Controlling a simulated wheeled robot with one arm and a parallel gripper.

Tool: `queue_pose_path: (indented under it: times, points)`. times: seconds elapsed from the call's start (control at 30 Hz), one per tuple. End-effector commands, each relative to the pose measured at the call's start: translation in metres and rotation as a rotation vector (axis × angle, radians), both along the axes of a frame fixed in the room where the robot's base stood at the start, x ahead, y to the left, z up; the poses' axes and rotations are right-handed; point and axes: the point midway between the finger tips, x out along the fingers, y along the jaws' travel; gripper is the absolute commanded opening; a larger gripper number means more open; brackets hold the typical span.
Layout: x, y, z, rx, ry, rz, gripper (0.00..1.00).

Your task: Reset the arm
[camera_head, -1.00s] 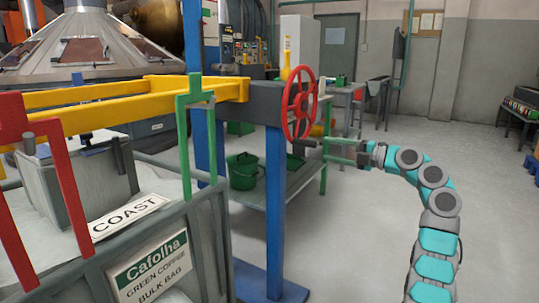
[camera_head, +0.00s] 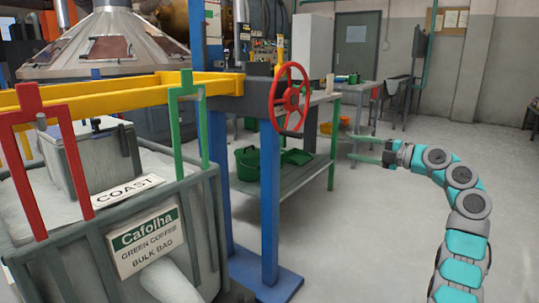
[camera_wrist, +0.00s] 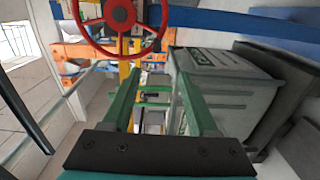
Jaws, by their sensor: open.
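My gripper (camera_head: 368,150) is at the right in the head view, with its two green fingers apart and nothing between them. The arm curves up from the bottom right, and the fingers point left. A red handwheel (camera_head: 290,97) on the blue-post frame stands to the left of the fingers, with a gap between them in the picture. The wrist view shows the open fingers (camera_wrist: 160,95) pointing ahead, the red handwheel (camera_wrist: 120,16) at the top, and a grey bin (camera_wrist: 232,90) beyond the right finger.
The grey bin (camera_head: 60,262) with a Cafolha sign fills the lower left. A yellow beam (camera_head: 150,88) and blue post (camera_head: 270,200) stand beside it. A bench (camera_head: 290,183) with a green bucket (camera_head: 246,164) stands behind. Floor (camera_head: 350,230) around my arm is open.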

Motion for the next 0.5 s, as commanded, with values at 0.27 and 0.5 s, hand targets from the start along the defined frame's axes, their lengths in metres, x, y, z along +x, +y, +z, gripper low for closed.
queue_pose_path:
  times: [0.27, 0.5]
  points:
    - [0.017, 0.003, 0.009, 0.045, 0.111, -0.028, 0.59]
    - [0.036, 0.011, 0.017, 0.109, 0.271, -0.067, 0.59]
